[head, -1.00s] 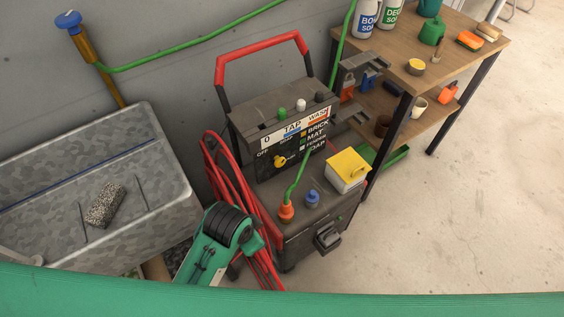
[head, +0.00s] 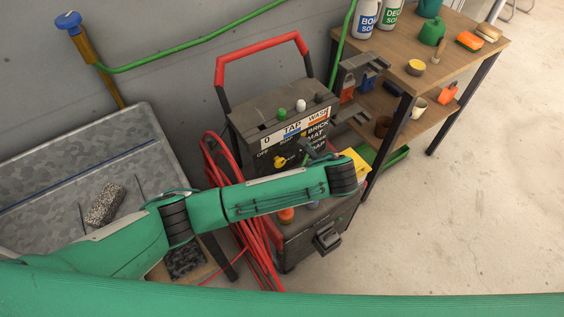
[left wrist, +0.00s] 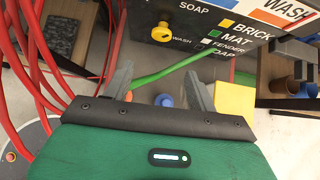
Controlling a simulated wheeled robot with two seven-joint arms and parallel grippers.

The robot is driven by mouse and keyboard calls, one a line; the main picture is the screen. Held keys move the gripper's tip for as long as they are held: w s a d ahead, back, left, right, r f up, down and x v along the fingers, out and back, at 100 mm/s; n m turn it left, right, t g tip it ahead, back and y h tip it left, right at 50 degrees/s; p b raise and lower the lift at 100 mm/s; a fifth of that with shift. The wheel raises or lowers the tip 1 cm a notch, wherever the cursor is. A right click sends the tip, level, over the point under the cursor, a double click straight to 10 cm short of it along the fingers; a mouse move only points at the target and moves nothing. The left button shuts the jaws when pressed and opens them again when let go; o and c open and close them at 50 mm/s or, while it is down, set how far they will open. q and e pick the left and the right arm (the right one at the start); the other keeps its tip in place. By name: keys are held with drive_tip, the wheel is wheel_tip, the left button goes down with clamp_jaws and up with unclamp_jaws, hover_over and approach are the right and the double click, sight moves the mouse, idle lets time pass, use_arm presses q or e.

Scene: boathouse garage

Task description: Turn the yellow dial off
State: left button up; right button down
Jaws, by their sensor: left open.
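The yellow dial (head: 281,161) is on the dark front panel of the pressure washer (head: 262,112), near the printed OFF and WASH labels. It also shows in the left wrist view (left wrist: 162,32), ahead of and above the fingers. Which label its pointer faces is too small to tell. My left gripper (head: 316,151) is in front of the panel, to the right of the dial in the head view, partly hidden by my arm. In the left wrist view its two grey fingers (left wrist: 158,90) are apart, with nothing held between them, clear of the dial. My right gripper is not in view.
Red hose (head: 258,254) hangs at the washer's left. An orange fitting (head: 286,215) and a yellow box (head: 356,162) are on its lower body. A wooden shelf (head: 455,45) with bottles stands right. The floor at right is clear.

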sight(281, 163)
use_arm(q)
drive_tip(key=x, duration=1.2)
drive_tip(key=shift+w+a+r, duration=0.15)
drive_tip(key=shift+w+a, duration=0.15)
drive_tip(key=shift+w, duration=0.3)
drive_tip(key=shift+w+a+f, duration=0.15)
drive_tip(key=shift+w+f, duration=0.05)
drive_tip(key=shift+f, duration=0.05)
drive_tip(key=shift+w+a+f, duration=0.15)
drive_tip(key=shift+f, duration=0.05)
drive_tip(key=shift+c, duration=0.7)
drive_tip(key=c, duration=0.8)
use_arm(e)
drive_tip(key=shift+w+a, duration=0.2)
